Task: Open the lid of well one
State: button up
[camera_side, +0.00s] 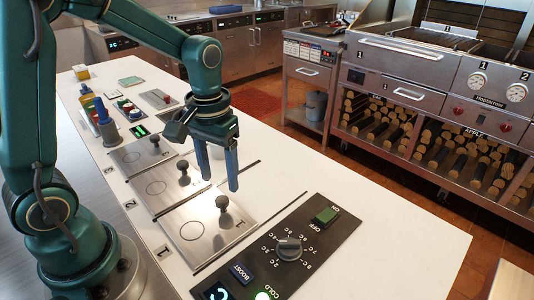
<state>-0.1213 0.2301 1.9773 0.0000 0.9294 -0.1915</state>
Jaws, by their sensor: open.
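The lid of well one (184,246) is the nearest of three flat metal lids in a row on the white counter. It lies flat, with a dark round knob (222,205) standing up near its right side. My gripper (220,184) points down with its two blue-grey fingers apart and nothing between them. In the picture its fingertips are just above the knob of well one. I cannot tell the exact depth or height between them.
The second lid's knob (183,170) and third lid's knob (155,142) stand farther back. A black control panel (325,240) with a dial is at the near right. Bottles (104,118) stand at the far left. The counter's right side (400,225) is clear.

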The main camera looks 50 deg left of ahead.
aim_at(222, 199)
jog(key=shift+f, duration=2.55)
grip_shut()
